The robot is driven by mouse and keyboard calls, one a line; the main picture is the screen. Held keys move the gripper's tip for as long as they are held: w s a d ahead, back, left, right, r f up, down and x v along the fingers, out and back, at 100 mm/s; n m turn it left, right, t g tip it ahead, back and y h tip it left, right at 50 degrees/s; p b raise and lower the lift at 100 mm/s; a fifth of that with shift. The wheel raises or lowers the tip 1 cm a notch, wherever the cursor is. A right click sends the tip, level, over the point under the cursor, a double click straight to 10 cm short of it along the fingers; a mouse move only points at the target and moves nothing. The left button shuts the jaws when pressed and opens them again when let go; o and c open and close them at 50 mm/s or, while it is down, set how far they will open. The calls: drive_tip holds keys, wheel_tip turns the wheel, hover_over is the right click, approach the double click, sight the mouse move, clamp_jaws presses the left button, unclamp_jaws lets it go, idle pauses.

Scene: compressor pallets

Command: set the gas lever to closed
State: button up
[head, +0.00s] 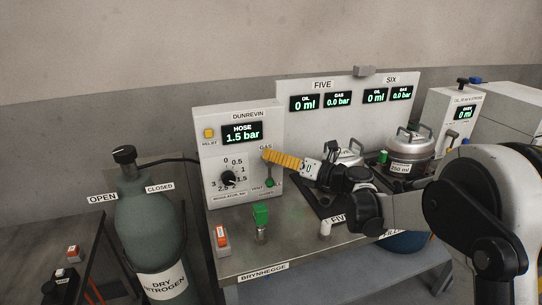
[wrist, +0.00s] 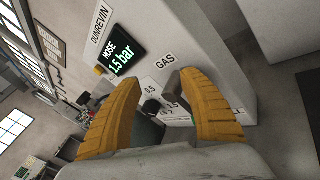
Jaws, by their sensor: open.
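The gas lever (head: 269,176) is on the front of the white DUNREVIN regulator box (head: 207,165), below the GAS label. In the wrist view my gripper (wrist: 160,79) is open, with the box front and GAS label (wrist: 165,60) beyond the fingertips. No contact can be told.
The box's display (head: 242,132) reads HOSE 1.5 bar, above a black dial (head: 229,178). A green-topped fitting (head: 261,216) and a red-topped switch (head: 221,237) stand at the bench front. A nitrogen cylinder (head: 151,226) stands left. A metal pot (head: 408,145) sits right.

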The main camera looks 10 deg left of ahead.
drive_tip(key=v, duration=1)
drive_tip(key=shift+d, duration=0.4)
idle(0.4)
